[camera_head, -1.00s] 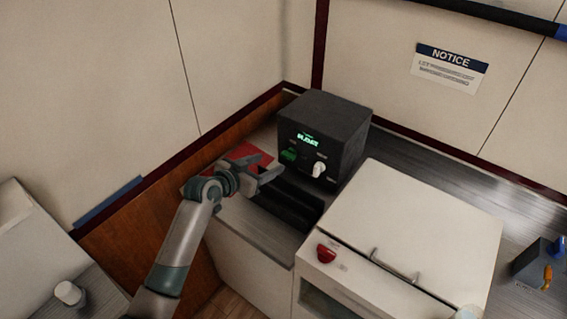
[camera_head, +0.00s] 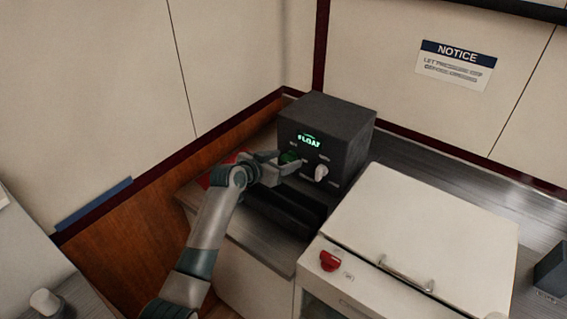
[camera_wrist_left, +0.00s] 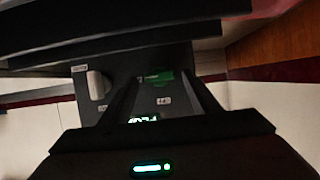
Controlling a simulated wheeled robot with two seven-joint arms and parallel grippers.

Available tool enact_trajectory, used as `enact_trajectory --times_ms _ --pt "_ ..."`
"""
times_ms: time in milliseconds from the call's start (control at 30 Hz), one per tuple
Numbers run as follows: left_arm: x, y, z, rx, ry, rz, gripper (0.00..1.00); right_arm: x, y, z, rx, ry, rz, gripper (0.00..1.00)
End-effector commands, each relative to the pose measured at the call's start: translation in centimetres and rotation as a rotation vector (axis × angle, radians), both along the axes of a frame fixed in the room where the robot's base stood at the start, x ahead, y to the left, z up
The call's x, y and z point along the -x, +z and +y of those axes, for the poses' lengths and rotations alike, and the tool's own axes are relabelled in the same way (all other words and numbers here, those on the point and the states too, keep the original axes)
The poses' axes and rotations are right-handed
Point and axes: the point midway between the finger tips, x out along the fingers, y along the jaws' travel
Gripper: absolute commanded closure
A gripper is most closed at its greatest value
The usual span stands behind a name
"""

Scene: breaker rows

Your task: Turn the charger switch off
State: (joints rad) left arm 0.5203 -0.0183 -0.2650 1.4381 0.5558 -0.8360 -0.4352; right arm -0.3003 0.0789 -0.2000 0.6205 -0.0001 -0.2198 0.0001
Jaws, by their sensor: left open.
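The charger (camera_head: 345,125) is a dark box on the counter in the corner, with a lit green display reading FLOAT. A green switch (camera_head: 289,157) and a white knob (camera_head: 321,172) are on its front. In the left wrist view, the green switch (camera_wrist_left: 156,77) shows between the fingers and the white knob (camera_wrist_left: 96,85) lies to the left. My left gripper (camera_head: 288,163) is open and empty, its fingers pointing at the charger front close to the green switch. I cannot tell whether they touch it. My right gripper is not in view.
A black slotted tray (camera_head: 285,208) lies in front of the charger, below my left gripper. A red item (camera_head: 218,174) lies behind my left wrist. A white-lidded unit (camera_head: 425,225) with a red knob (camera_head: 329,260) stands at the right. A notice (camera_head: 456,64) hangs on the wall.

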Motion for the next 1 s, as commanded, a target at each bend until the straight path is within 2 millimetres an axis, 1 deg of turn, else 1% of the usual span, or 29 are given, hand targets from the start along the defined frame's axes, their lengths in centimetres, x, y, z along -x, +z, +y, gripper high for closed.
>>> enact_trajectory --times_ms 200,233,267,300,400,733,1000 --pt "-0.02 0.03 0.0 0.0 0.0 0.0 0.44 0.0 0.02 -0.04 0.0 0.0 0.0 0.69" --pt "-0.01 0.02 0.0 0.0 0.0 0.0 0.46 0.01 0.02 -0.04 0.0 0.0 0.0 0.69" --pt "-0.01 0.02 0.0 0.0 0.0 0.0 0.53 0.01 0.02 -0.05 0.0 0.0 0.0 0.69" --pt "0.0 0.02 0.01 0.0 0.0 0.0 0.63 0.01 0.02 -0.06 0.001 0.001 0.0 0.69" --pt "-0.01 0.01 0.02 0.0 0.0 0.0 0.85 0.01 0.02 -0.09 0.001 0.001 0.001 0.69" --pt "-0.04 -0.04 0.08 0.018 0.001 0.015 0.85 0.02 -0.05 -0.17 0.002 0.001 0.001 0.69" --pt "-0.21 -0.12 0.28 0.112 0.0 0.084 0.85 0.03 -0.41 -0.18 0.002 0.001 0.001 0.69"
